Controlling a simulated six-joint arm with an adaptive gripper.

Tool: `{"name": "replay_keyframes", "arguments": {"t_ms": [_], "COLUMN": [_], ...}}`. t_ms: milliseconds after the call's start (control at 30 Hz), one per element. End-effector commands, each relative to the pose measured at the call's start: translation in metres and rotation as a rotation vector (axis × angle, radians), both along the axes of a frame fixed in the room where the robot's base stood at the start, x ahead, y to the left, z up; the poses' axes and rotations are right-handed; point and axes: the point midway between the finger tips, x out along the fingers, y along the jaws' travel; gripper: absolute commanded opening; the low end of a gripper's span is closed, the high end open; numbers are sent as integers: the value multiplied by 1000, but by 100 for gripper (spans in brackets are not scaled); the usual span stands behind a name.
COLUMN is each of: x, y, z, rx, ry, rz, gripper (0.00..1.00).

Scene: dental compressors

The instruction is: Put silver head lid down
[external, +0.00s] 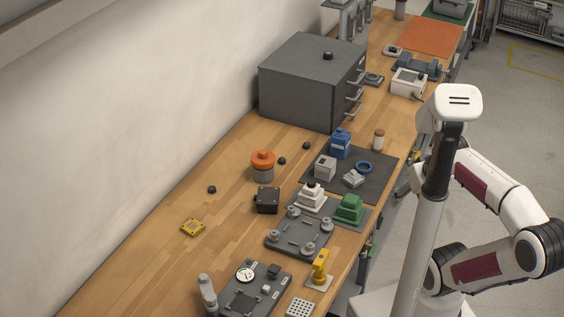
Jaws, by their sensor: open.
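A pale silver stepped, finned piece with a dark top (312,196) stands near the middle of the bench. A smaller low silver piece (353,179) lies on the dark mat (378,188), beside a blue ring (363,167). I cannot tell for sure which of them is the silver head lid. My arm shows at the right, bent beside the bench, but my gripper is out of view, so I see no contact with either piece.
A green finned block (349,209), grey box (325,168) and blue block (340,143) stand close by. A grey fixture plate (283,240) with round posts lies in front. A large grey cabinet (306,85) stands behind. The bench's left side is mostly clear.

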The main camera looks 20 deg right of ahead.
Motion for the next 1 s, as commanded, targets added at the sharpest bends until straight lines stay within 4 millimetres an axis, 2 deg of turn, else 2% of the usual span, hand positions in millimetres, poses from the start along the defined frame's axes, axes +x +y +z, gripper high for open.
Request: {"name": "replay_keyframes", "arguments": {"t_ms": [167,367,767,1000], "x": [7,33,116,162], "y": [-4,-17,-58,-76], "z": [-1,-3,-16,-30], "rx": [-10,-48,-165,-217], "ry": [-7,-37,-145,-208], "rz": [-5,-18,-14,21], "gripper": [49,49,49,49]}}
